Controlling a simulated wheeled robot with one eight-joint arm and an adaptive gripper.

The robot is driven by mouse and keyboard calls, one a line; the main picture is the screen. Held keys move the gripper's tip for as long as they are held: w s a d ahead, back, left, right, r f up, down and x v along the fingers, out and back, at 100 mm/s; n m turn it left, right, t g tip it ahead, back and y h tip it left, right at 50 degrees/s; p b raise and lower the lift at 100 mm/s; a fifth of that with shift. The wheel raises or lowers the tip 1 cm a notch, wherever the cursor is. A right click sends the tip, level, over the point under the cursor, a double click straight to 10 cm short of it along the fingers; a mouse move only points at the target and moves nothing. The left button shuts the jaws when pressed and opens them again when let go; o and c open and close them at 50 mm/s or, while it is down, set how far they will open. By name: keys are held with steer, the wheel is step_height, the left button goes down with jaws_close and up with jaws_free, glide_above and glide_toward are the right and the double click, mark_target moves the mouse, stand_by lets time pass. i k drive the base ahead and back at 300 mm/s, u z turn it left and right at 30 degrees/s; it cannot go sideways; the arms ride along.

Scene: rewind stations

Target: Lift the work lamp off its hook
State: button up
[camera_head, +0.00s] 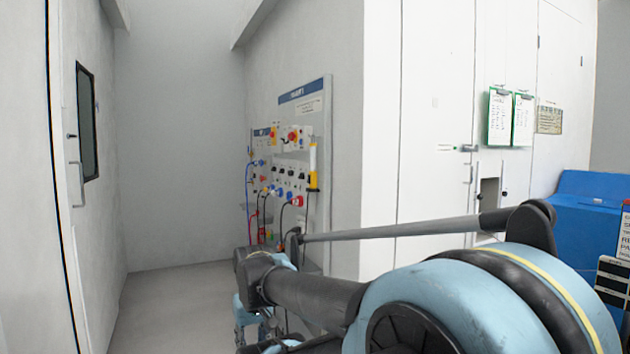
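An upright yellow-and-white stick that looks like the work lamp (313,164) hangs at the right edge of a wall panel in the head view. A dark piece, perhaps its hook or holder, shows at its lower part. My arm reaches forward across the lower middle of the view. My gripper (262,342) is low at the bottom edge, below and left of the lamp and apart from it. Its fingers are partly cut off and hidden by my arm, so its opening does not show.
The panel (318,113) carries switches, coloured sockets and hanging cables (248,190). A door (74,215) with a dark window is at left. White cabinets (437,125) with green clipboards (500,117) and a blue unit (585,215) are at right. Floor (170,295) at left is clear.

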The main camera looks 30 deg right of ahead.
mark_target(313, 184)
steer(key=k, duration=1)
steer(key=z, duration=0.7)
steer(key=i, duration=1.9)
steer(key=u, duration=0.1)
